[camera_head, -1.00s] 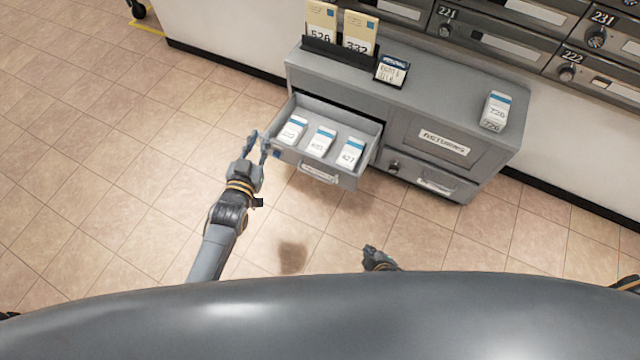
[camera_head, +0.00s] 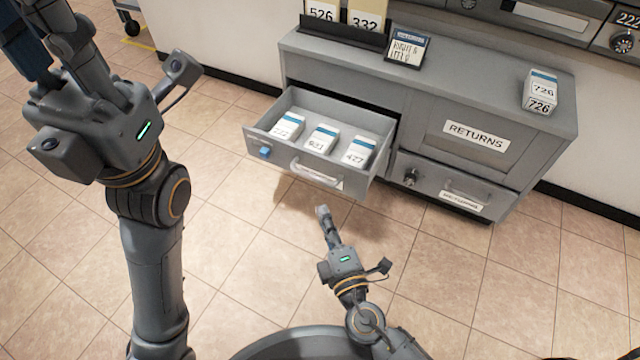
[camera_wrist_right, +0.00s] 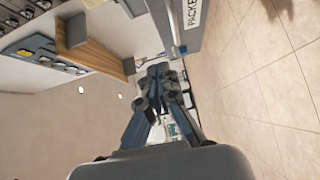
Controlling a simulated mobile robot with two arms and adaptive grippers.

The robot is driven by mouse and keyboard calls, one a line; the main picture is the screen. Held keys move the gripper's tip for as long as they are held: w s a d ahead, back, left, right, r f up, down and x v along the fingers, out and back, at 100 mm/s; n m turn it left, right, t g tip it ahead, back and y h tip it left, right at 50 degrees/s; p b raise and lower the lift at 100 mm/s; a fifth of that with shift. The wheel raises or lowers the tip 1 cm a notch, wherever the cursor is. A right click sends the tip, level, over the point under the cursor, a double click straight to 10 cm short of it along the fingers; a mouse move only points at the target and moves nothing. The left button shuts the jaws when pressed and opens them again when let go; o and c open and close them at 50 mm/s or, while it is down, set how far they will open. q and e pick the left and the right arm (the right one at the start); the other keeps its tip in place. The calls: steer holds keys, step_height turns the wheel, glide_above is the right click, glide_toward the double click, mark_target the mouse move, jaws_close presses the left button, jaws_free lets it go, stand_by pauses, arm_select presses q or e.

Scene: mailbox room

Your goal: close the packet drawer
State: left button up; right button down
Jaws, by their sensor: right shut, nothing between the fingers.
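The packet drawer (camera_head: 272,143) is pulled out from the left side of the grey cabinet (camera_head: 480,75). It holds packets, including one marked 427 (camera_head: 357,150). In the right wrist view my fingers (camera_wrist_right: 159,75) are together, beside a grey front with a partly cut label beginning "PACKE" (camera_wrist_right: 193,14). My left gripper (camera_head: 55,40) is raised near the head camera, its fingertips cut off by the frame.
On the cabinet top stand a card holder (camera_head: 330,38), a small sign (camera_head: 408,47) and a packet marked 726 (camera_head: 540,90). A returns door (camera_head: 475,137) and shut lower drawer (camera_head: 455,185) are at the right. The tiled floor in front is clear.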

glide_toward(319, 167)
steer(key=w+a+r, duration=0.3)
steer(key=a+r, duration=0.1)
steer(key=a, duration=0.1)
steer(key=shift+w+d+f, duration=0.1)
steer(key=shift+w+d, duration=0.5)
steer(key=shift+w, duration=0.25)
steer(key=shift+w+d, duration=0.55)
steer(key=shift+w, duration=0.3)
steer(key=shift+w, duration=0.1)
